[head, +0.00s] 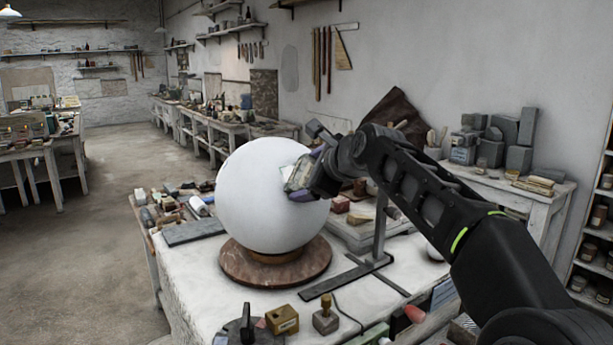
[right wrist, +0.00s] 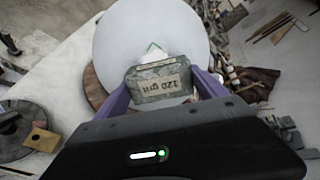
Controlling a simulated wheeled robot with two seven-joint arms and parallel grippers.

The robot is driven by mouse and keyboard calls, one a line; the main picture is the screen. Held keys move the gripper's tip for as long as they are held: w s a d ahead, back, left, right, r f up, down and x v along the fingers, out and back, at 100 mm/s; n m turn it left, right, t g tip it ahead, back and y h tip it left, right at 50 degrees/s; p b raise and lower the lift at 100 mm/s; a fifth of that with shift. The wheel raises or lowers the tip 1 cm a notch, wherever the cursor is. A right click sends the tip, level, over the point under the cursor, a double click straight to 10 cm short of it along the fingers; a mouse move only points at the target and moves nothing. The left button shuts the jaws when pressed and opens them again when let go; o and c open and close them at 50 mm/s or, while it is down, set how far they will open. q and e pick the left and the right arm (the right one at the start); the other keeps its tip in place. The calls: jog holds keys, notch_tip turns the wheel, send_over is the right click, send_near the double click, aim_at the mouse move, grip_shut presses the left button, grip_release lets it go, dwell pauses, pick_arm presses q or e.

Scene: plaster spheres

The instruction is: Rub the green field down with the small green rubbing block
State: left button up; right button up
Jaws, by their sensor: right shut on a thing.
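A large white plaster sphere (head: 255,200) stands on a round brown base (head: 245,268) on the table. It also fills the top of the right wrist view (right wrist: 125,35). My right gripper (head: 302,180) is at the sphere's right side, its purple fingers shut on a grey-green block (right wrist: 160,82) marked "120 grit". The block's face is close to the sphere; I cannot tell if it touches. A small patch with a green edge (right wrist: 153,47) shows on the sphere just beyond the block, partly hidden by it. My left gripper is not in view.
A metal square stand (head: 378,240) rises right of the sphere. A small tan block (head: 283,319) and a knobbed grey block (head: 325,318) sit at the table's front. Several tools and blocks crowd the left edge. Grey blocks (head: 490,140) stand on a bench behind.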

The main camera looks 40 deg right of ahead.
aim_at(301, 188)
jog(key=shift+s+a+f+b, duration=0.15)
jog(key=shift+a+f+b, duration=0.15)
jog(key=shift+f+b, duration=0.15)
jog(key=shift+s+a+f+b, duration=0.15)
jog(key=shift+a+f+b, duration=0.2)
jog(key=shift+a, duration=0.15)
jog(key=shift+s+a+f+b, duration=0.25)
jog(key=shift+a+f+b, duration=0.45)
jog(key=shift+f+b, duration=0.1)
jog(key=shift+r, duration=0.1)
jog(key=shift+w+d+r+p, duration=0.1)
jog(key=shift+d+r+p, duration=0.15)
jog(key=shift+r+p, duration=0.3)
jog(key=shift+w+d+r+p, duration=0.15)
jog(key=shift+d+r+p, duration=0.05)
jog(key=shift+d+p, duration=0.3)
